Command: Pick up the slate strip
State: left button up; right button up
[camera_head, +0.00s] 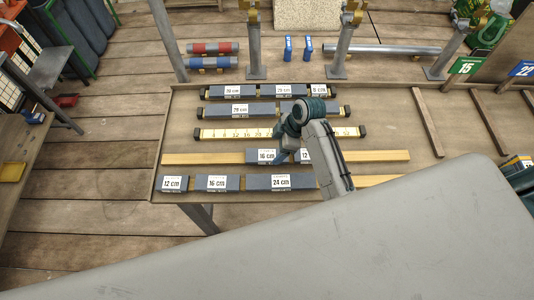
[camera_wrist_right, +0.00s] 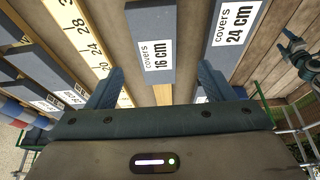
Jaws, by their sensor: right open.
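Several dark grey slate strips with white size labels lie in rows on the table. A 16 cm strip (camera_head: 262,156) rests on a wooden batten, with a strip labelled 12 beside it, partly hidden by my right arm. My right gripper (camera_head: 288,150) is over the right end of the 16 cm strip. In the right wrist view my right gripper (camera_wrist_right: 160,85) is open and empty, with the 16 cm strip (camera_wrist_right: 150,50) ahead between its fingers. The front row holds a 12 cm strip (camera_head: 173,184), a 16 cm strip (camera_head: 217,183) and a 24 cm strip (camera_head: 275,182). My left gripper is not visible.
A yellow measuring rule (camera_head: 235,133) lies behind the batten (camera_head: 205,158). Further back are two rows of labelled strips (camera_head: 230,91). Grey posts (camera_head: 340,55) stand along the back edge. A large grey surface covers the lower right foreground. Wooden bars (camera_head: 428,122) lie at the right.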

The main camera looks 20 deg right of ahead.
aim_at(268, 155)
jog(key=shift+w+a+f, duration=0.1)
jog(key=shift+w+f, duration=0.1)
jog(key=shift+f, duration=0.15)
jog(key=p+x, duration=0.2)
jog(key=x, duration=0.2)
jog(key=shift+r+p, duration=0.1)
jog(key=shift+p, duration=0.2)
jog(key=shift+a+f, duration=0.1)
jog(key=shift+f, duration=0.25)
jog(key=shift+w+f, duration=0.1)
jog(key=shift+f, duration=0.1)
jog(key=c, duration=1)
jog(key=shift+c, duration=0.9)
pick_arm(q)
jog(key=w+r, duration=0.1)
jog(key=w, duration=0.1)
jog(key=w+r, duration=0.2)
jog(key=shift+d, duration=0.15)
pick_arm(e)
jog(key=shift+r, duration=0.1)
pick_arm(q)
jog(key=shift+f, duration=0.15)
pick_arm(e)
jog(key=shift+r, duration=0.1)
